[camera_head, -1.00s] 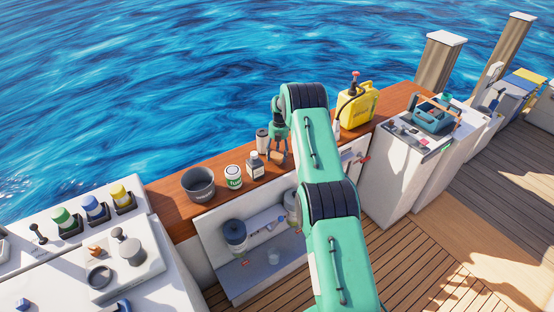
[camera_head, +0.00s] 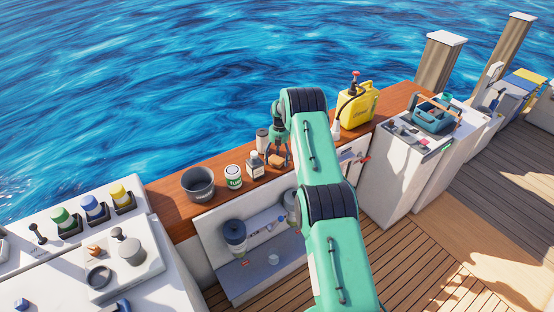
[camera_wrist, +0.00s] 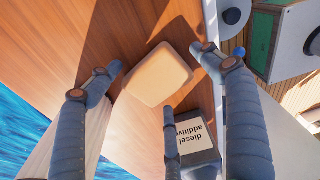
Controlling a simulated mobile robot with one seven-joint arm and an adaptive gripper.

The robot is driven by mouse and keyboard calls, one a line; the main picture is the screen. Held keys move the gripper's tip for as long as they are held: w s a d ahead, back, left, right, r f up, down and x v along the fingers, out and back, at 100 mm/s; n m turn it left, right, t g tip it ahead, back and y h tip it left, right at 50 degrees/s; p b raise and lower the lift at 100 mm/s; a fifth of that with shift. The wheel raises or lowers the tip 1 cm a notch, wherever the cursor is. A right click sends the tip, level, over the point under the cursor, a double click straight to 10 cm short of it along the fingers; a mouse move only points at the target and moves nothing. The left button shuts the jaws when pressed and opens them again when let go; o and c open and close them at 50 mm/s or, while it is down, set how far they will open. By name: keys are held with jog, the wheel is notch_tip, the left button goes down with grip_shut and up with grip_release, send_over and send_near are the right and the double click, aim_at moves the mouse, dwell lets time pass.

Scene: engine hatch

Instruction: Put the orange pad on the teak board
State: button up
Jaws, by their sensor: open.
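The orange pad (camera_head: 278,160), a rounded pale-orange block, lies on the reddish-brown wooden ledge top (camera_head: 172,199). This top is the only teak-like surface I make out, and I cannot tell whether it is the teak board. In the wrist view the pad (camera_wrist: 158,75) lies on the wood (camera_wrist: 50,60) between my spread fingers. My gripper (camera_head: 277,153) is open and low over the pad, pointing down. In the wrist view its fingers (camera_wrist: 157,70) stand around the pad, with gaps visible at the sides.
A diesel additive bottle (camera_wrist: 195,135) stands close beside the pad and one finger; it also shows in the head view (camera_head: 255,166). A white can (camera_head: 233,177), a grey pot (camera_head: 199,184) and a yellow jug (camera_head: 357,108) share the ledge. An open hatch (camera_head: 250,245) lies below.

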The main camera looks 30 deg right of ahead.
aim_at(278, 158)
jog(key=shift+r, duration=0.1)
notch_tip(278, 158, up, 12)
jog(key=d+p, duration=0.1)
jog(key=shift+w+d, duration=0.15)
jog(key=shift+w, duration=0.15)
dwell(0.3)
dwell(0.6)
